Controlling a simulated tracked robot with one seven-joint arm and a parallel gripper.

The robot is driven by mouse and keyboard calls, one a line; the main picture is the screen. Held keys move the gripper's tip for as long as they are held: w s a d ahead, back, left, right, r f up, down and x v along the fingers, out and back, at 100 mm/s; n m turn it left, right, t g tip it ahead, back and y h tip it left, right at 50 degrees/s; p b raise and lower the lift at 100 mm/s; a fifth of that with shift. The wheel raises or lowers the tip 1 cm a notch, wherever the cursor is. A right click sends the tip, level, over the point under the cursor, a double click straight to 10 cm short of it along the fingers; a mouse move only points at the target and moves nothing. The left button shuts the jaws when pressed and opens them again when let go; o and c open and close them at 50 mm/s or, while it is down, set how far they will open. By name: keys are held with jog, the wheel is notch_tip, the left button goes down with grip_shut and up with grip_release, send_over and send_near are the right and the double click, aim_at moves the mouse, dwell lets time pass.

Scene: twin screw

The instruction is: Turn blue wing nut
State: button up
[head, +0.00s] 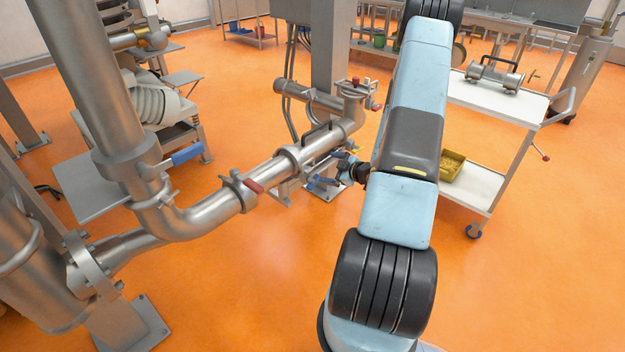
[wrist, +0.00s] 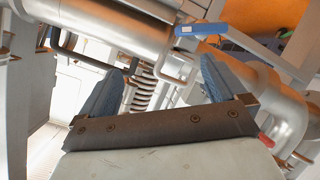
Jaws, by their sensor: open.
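A blue wing nut (head: 186,155) sticks out to the right from a clamp on the steel pipe, at the left of the head view. In the wrist view a flat blue handle (wrist: 204,29) lies above and beyond my right finger; I cannot tell for sure that it is the same part. My gripper (head: 326,168) is open and empty, beside the horizontal pipe and well to the right of the blue wing nut. In the wrist view my gripper (wrist: 162,66) has its two blue fingers wide apart, with pipework behind them and nothing between them.
A horizontal pipe (head: 210,212) with a red wing nut (head: 254,186) runs close to my gripper. A thick vertical pipe (head: 95,85) stands at the left. A white trolley (head: 520,105) with a yellow bin (head: 452,167) stands at the right. The orange floor in front is clear.

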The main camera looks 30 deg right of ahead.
aim_at(312, 181)
jog(key=s+a+f+m+t+y, duration=0.1)
jog(key=s+f+t+y, duration=0.1)
jog(key=s+f+t, duration=0.35)
jog(key=shift+g, duration=0.75)
jog(key=x, duration=0.4)
jog(key=f+x, duration=0.1)
jog(key=x, duration=0.3)
jog(key=f+x, duration=0.1)
jog(key=x, duration=0.3)
jog(key=shift+w+a, duration=0.15)
jog(key=shift+a, duration=0.3)
jog(key=c, duration=1.1)
jog(key=shift+o, duration=0.2)
